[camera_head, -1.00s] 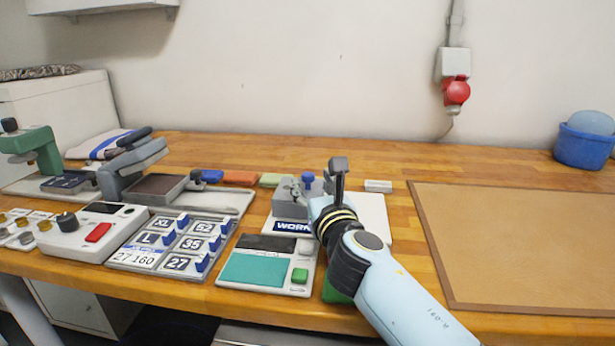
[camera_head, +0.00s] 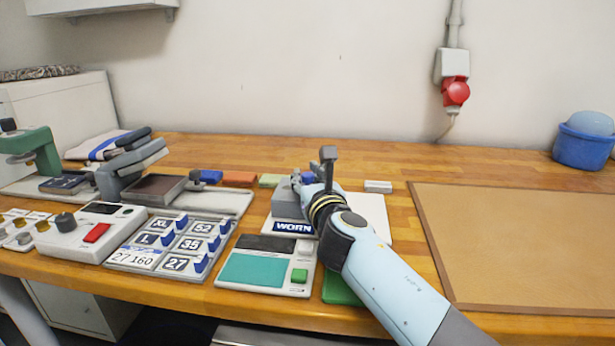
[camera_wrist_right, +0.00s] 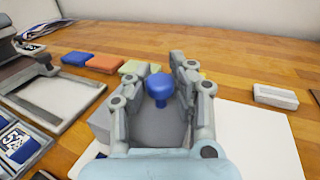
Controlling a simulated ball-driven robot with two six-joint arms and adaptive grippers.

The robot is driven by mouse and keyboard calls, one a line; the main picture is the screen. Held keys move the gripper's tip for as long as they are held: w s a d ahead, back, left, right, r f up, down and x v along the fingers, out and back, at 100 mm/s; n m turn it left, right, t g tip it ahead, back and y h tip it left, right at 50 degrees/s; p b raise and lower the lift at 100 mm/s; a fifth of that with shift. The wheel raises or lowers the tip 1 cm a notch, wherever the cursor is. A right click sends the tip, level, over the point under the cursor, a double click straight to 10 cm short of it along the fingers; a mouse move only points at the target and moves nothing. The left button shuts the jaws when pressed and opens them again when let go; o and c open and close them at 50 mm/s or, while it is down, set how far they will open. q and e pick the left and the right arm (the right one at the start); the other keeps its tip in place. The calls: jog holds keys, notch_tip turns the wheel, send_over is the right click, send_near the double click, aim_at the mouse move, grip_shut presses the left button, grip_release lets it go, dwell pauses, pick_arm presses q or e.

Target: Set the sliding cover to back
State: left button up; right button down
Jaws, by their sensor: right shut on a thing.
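The grey box (camera_head: 284,201) with the "WORN" label (camera_head: 293,228) stands on a white plate (camera_head: 377,218). A blue knob (camera_wrist_right: 160,87) stands up from its grey top in the right wrist view, apparently the sliding cover's handle. My right gripper (camera_head: 303,180) reaches over the box from the front right. In the right wrist view its fingers (camera_wrist_right: 158,84) stand on both sides of the knob, shut on it. In the head view the gripper hides most of the knob and the top, so the cover's exact position is hard to tell. My left gripper is not in view.
Left of the box are a teal-screened device (camera_head: 258,269), a panel of size labels (camera_head: 168,245) and a grey frame (camera_head: 222,202). A white block (camera_head: 378,187) lies behind the plate. A cork board (camera_head: 520,245) lies clear at the right.

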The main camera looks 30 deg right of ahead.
jog(key=shift+f, duration=0.2)
dwell(0.4)
jog(key=shift+s+d, duration=0.1)
jog(key=shift+d, duration=0.15)
jog(key=s+d, duration=0.2)
jog(key=d, duration=0.1)
jog(key=s+d, duration=0.2)
jog(key=d, duration=0.1)
jog(key=s+d+p, duration=0.1)
jog(key=s+d, duration=0.1)
jog(key=d, duration=0.1)
jog(key=shift+s+f, duration=0.1)
jog(key=shift+s, duration=0.25)
jog(key=shift+a, duration=0.1)
jog(key=c, duration=1.6)
grip_release()
jog(key=shift+s, duration=0.1)
jog(key=o, duration=0.5)
jog(key=shift+s+r, duration=0.2)
jog(key=shift+s, duration=0.05)
jog(key=shift+w, duration=0.15)
